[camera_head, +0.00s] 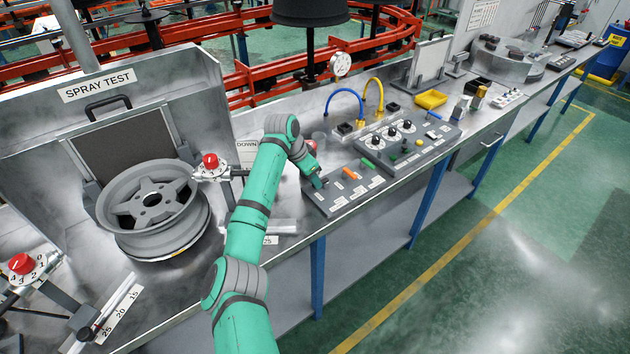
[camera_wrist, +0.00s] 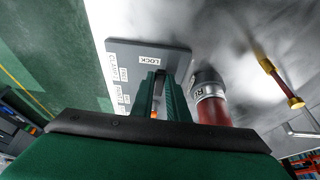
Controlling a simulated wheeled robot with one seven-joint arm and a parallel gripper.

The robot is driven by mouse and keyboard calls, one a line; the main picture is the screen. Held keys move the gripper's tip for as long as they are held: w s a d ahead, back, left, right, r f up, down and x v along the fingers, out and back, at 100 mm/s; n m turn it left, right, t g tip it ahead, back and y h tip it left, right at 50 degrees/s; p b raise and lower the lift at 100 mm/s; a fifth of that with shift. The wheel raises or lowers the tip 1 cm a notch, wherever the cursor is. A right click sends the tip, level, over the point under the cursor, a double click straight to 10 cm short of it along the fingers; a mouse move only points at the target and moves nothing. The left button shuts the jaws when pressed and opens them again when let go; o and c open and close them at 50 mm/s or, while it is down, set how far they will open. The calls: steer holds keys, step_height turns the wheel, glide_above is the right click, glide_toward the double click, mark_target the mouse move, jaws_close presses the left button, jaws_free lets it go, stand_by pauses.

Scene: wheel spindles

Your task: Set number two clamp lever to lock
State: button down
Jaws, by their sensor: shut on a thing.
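A grey lever panel (camera_head: 345,200) with white labels lies on the metal bench. An orange lever (camera_head: 350,174) and a green lever (camera_head: 368,163) show on it, to the right of my gripper (camera_head: 319,181). My gripper is down at the panel's left part, shut on a lever that its fingers hide. In the wrist view, the fingers (camera_wrist: 166,95) reach over the panel (camera_wrist: 180,55), just below a label reading LOCK (camera_wrist: 149,60). A bit of orange shows beside the fingers there. I cannot tell the number of the held lever or its exact setting.
A knob panel (camera_head: 420,140) with several black knobs stands behind and to the right. Blue (camera_head: 343,91) and yellow (camera_head: 374,84) hoses rise behind it. A red-bodied cylinder (camera_wrist: 210,105) stands close beside my fingers. A wheel (camera_head: 153,205) sits at the left.

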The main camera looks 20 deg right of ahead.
steer(key=c, duration=1.7)
jaws_free()
steer(key=shift+r, duration=0.15)
steer(key=v, duration=1)
steer(key=shift+a+r, duration=0.2)
steer(key=shift+r, duration=0.05)
